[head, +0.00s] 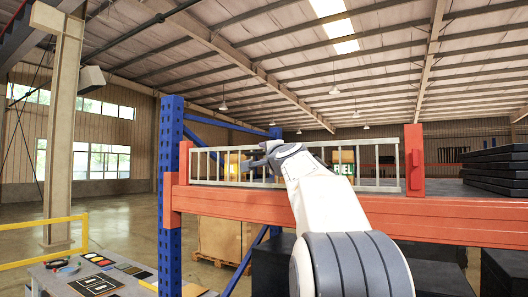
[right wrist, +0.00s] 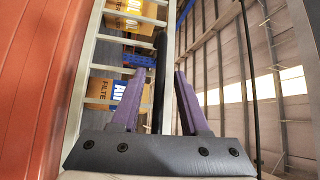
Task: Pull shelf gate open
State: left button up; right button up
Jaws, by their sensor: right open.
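The shelf gate (head: 376,188) is a pale, ladder-like metal frame. It stands closed across the front of the shelf, between two orange posts. My right gripper (head: 250,163) is at the gate's upper rail, left of its middle in the head view. In the right wrist view the gate (right wrist: 170,35) runs lengthwise, with its rungs to the left. My right gripper (right wrist: 158,95) has its two purple fingers apart there. A dark bar lies between them; I cannot tell whether either finger touches it. My left gripper is not in view.
The orange shelf beam (head: 455,218) runs below the gate. A blue upright (head: 171,190) stands at its left end. Boxes (right wrist: 100,90) sit behind the gate. Dark stacked panels (head: 495,168) lie at the right. A table with panels (head: 75,278) stands at the lower left.

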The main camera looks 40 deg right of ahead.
grip_shut()
dwell(1.4)
